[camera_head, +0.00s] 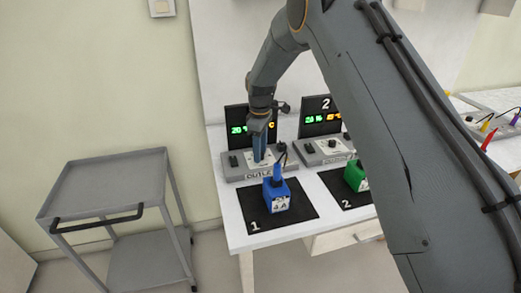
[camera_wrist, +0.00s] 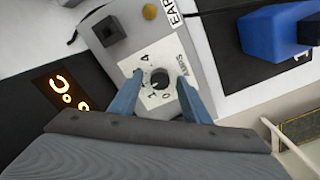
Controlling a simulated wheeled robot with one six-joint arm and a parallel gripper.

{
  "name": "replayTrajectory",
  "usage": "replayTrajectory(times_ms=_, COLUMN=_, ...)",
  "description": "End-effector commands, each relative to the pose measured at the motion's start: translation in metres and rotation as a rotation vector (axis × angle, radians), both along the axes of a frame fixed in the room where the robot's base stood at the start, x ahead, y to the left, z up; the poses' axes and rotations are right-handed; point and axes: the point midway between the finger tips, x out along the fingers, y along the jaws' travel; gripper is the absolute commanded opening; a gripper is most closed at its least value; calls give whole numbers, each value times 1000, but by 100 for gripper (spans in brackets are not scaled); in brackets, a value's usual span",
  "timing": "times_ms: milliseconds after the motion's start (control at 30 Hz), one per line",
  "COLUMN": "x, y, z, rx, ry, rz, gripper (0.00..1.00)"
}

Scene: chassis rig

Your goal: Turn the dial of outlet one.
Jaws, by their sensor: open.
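The outlet one box (camera_head: 232,173) is a grey unit on the white table, behind the mat marked 1. Its dial (camera_wrist: 159,78) is a dark round knob on a white scale plate with numbers, seen in the wrist view. My gripper (camera_head: 260,157) points down over this box and hides the dial in the head view. Its blue fingers are open, one on each side of the dial in the wrist view, with gaps showing. I cannot tell how far down beside the knob the tips reach.
A blue block (camera_head: 277,196) stands on mat 1 close in front of the box. A second outlet box (camera_head: 318,157) and a green block (camera_head: 355,177) are to the right. A display (camera_head: 237,117) stands behind outlet one. A grey cart (camera_head: 105,182) stands left.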

Motion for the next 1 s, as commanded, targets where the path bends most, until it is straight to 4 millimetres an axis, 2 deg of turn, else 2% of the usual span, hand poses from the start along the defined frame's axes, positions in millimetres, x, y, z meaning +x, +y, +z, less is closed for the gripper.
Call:
replayTrajectory(times_ms=67, x=0, y=0, z=0, rx=0, ry=0, rz=0, gripper=40)
replayTrajectory(times_ms=200, x=0, y=0, z=0, rx=0, ry=0, rz=0, gripper=16)
replayTrajectory(times_ms=300, x=0, y=0, z=0, rx=0, ry=0, rz=0, gripper=2)
replayTrajectory(times_ms=667, x=0, y=0, z=0, rx=0, ry=0, rz=-63, gripper=2)
replayTrajectory(times_ms=1000, x=0, y=0, z=-1, rx=0, ry=0, rz=-316, gripper=2)
